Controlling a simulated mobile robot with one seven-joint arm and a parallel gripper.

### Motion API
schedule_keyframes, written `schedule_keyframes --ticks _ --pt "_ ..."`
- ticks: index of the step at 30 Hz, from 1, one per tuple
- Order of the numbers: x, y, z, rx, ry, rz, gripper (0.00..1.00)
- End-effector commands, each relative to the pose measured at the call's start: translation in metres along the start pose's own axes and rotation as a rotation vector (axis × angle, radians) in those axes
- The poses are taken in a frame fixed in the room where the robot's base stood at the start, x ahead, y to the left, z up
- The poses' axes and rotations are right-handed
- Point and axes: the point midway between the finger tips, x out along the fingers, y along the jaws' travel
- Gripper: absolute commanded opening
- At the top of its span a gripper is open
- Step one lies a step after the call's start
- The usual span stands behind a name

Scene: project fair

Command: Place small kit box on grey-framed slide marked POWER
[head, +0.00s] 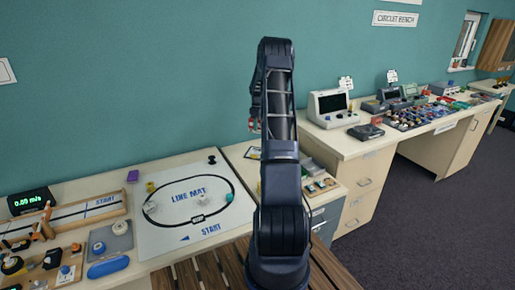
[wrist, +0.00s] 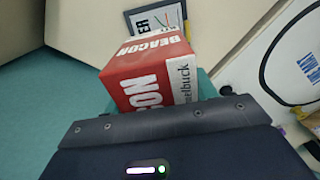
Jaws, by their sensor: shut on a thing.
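The small kit box (wrist: 140,78) is red and white, lettered BEACON, and fills the upper middle of the wrist view. My gripper (wrist: 165,118) is shut on it; the fingertips are mostly hidden. Beyond the box, a grey-framed slide (wrist: 172,14) shows the letters "ER"; the box covers the rest of its word. I cannot tell the gap between box and slide. In the head view a framed sheet (head: 252,153), perhaps that slide, shows partly behind my arm. The box is not clearly visible there.
A white line mat (head: 180,220) with a black oval track lies on the left table. A sorting tray (head: 320,185) stands right of my arm. Farther right is a bench with a monitor (head: 330,107) and many small parts. A timer display (head: 30,200) sits far left.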

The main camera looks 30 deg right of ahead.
Motion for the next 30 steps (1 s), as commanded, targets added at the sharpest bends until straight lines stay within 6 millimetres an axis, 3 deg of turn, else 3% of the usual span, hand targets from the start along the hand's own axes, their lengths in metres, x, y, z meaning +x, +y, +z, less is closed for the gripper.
schedule_keyframes --ticks 12,23,30 --pt "0.088 -0.001 -0.001 -0.001 -0.001 -0.001 0.3" --pt "0.115 0.0 -0.001 -0.001 0.0 0.0 0.3" --pt "0.146 0.0 -0.001 -0.001 0.0 0.0 0.3"
